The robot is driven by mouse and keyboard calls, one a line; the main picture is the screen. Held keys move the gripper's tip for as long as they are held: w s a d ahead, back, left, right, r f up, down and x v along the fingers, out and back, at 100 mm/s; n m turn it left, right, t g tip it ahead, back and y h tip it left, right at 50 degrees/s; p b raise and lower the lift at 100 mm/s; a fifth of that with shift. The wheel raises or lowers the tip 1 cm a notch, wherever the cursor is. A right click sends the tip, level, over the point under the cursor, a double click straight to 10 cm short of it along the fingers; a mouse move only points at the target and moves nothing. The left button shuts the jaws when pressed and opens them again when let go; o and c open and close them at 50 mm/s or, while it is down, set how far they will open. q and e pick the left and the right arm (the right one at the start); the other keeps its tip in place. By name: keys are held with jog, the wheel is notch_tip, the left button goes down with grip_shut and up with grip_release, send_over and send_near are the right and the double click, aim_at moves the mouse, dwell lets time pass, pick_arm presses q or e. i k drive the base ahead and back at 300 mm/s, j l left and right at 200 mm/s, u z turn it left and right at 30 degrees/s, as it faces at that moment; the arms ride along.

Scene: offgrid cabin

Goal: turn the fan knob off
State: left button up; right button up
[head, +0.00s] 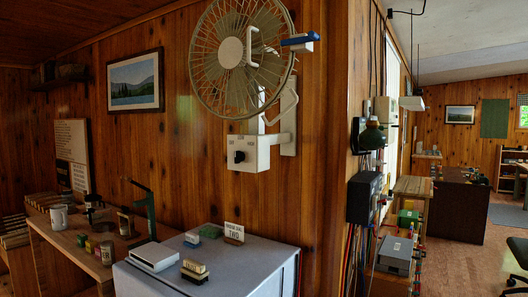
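A wall fan (212,62) with a round wire cage hangs on the wood-plank wall, near the corner at the upper middle of the head view. Below the cage is its white control box (262,150). A small black knob (239,157) is on the front face of the box, with small dark marks around it that are too small to read. Nothing covers the knob. Neither of my grippers is in view.
A grey-topped cabinet (215,270) stands below the fan, holding a small sign (233,233), a white-topped box (154,256) and small blocks. A wooden bench (70,250) with a mug (59,217) is at left. Open floor (460,265) lies right of the corner.

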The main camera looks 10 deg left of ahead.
aim_at(239, 156)
jog(key=i+l, duration=0.2)
jog(key=l, duration=0.15)
jog(key=i+l, duration=0.2)
jog(key=l, duration=0.2)
jog(key=i+l+u, duration=0.1)
jog(key=l, duration=0.25)
jog(key=i, duration=0.1)
